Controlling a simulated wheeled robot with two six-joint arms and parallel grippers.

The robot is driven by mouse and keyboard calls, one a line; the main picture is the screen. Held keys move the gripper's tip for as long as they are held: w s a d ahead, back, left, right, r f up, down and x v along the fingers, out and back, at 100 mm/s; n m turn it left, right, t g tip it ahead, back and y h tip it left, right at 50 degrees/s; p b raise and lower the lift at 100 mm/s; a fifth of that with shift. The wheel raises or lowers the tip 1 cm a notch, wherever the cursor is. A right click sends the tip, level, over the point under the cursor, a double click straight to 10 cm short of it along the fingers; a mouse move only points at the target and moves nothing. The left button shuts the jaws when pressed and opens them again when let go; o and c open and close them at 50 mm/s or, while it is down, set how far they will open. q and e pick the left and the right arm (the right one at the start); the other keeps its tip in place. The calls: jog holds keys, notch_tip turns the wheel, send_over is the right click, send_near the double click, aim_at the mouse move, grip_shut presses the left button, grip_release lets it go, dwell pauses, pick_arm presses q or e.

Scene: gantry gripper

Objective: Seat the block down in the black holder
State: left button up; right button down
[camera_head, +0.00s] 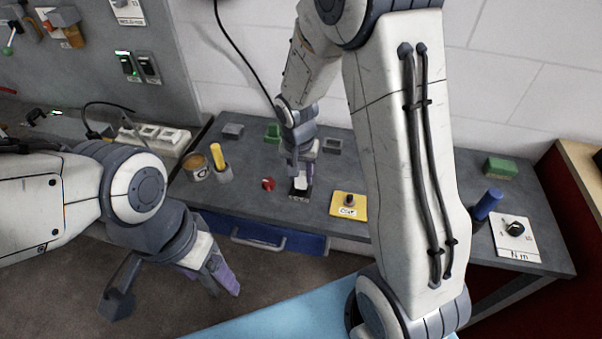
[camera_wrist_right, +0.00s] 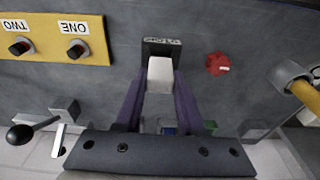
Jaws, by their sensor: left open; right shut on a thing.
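A white block (camera_wrist_right: 160,74) sits between the two purple fingers of my right gripper (camera_wrist_right: 160,92) in the right wrist view. The gripper is shut on it. The black holder (camera_wrist_right: 160,43), with a label on its edge, is right at the block's far end. In the head view the right gripper (camera_head: 301,170) points down at the grey table, with the white block (camera_head: 300,182) above or in the black holder (camera_head: 299,195). I cannot tell how deep the block sits. My left gripper (camera_head: 222,272) is open and empty, in front of the table, away from the block.
A red knob (camera_head: 268,184) is left of the holder. A yellow plate with knobs (camera_head: 348,205) is to the right. A yellow cylinder (camera_head: 217,157) stands at the left of the table. A blue cylinder (camera_head: 487,204) and a white knob plate (camera_head: 515,238) are at the right.

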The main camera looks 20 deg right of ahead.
aim_at(301, 187)
jog(key=shift+f, duration=0.2)
jog(key=shift+f+b, duration=0.35)
jog(key=shift+b, duration=0.15)
jog(key=shift+f+b, duration=0.85)
jog(key=shift+f, duration=0.1)
jog(key=shift+c, duration=2.2)
grip_release()
jog(key=shift+r, duration=0.2)
notch_tip(301, 187, up, 10)
jog(key=s, duration=0.1)
jog(key=shift+a, duration=0.45)
jog(key=shift+s, duration=0.1)
